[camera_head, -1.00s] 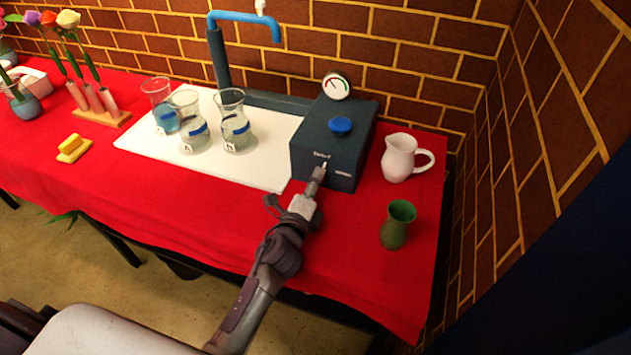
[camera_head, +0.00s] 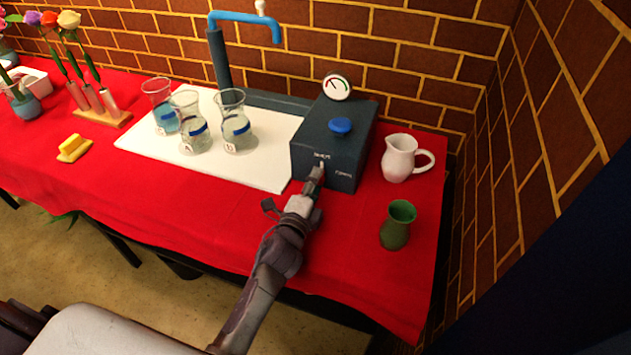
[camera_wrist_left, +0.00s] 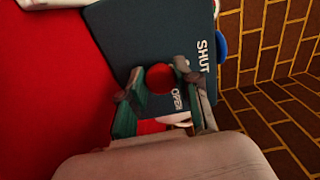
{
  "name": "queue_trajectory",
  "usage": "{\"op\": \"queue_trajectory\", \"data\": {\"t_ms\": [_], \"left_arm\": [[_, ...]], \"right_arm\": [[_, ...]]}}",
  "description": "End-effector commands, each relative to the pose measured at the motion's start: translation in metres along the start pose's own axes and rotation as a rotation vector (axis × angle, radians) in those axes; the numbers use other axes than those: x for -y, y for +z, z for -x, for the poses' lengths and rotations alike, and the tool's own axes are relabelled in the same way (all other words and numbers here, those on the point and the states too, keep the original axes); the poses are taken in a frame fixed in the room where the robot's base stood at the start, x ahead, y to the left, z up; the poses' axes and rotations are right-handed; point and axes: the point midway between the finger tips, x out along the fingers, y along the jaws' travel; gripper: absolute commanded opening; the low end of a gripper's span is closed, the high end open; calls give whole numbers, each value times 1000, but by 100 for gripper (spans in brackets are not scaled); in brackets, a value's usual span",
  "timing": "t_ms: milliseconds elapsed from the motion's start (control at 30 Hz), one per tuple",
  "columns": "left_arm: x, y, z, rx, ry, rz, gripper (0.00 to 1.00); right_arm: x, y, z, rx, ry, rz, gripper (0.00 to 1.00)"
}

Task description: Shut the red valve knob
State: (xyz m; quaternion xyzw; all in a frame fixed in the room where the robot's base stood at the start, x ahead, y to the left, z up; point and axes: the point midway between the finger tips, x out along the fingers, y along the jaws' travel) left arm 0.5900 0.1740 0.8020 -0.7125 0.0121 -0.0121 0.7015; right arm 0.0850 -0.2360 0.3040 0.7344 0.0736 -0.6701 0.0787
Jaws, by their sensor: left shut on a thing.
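The red valve knob (camera_wrist_left: 160,77) shows in the left wrist view on the front face of a dark box (camera_wrist_left: 150,28), between my left fingers. My left gripper (camera_wrist_left: 160,72) is shut on it; it also shows in the head view (camera_head: 316,176), against the front of the box (camera_head: 309,148). There the gripper hides the knob, and a small white mark (camera_head: 321,165) shows just above the fingertips. The word SHUT (camera_wrist_left: 202,57) and the word OPEN (camera_wrist_left: 177,100) are printed beside the knob. My right gripper is out of view.
A blue knob (camera_head: 341,125) and a gauge (camera_head: 336,87) are on the box top. A white pitcher (camera_head: 398,160) and green vase (camera_head: 397,228) stand to its right. Several glass beakers stand on a white mat (camera_head: 262,172) to its left. Red cloth in front is clear.

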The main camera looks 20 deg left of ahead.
Motion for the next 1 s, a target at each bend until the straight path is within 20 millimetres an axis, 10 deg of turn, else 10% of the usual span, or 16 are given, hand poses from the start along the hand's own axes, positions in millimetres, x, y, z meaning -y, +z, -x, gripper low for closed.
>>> {"op": "queue_trajectory", "data": {"t_ms": [67, 100, 200, 600, 1000], "left_arm": [[-2, 0, 0, 1, 3, 2, 0], [-2, 0, 0, 1, 3, 1, 39], [-1, 0, 0, 1, 3, 1, 56], [-1, 0, 6, 0, 1, -1, 56], [-2, 0, 84, 1, 6, 2, 56]], "right_arm": [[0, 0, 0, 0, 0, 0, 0], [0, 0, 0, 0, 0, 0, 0], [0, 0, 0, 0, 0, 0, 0], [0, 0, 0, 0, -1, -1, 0], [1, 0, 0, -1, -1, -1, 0]]}}
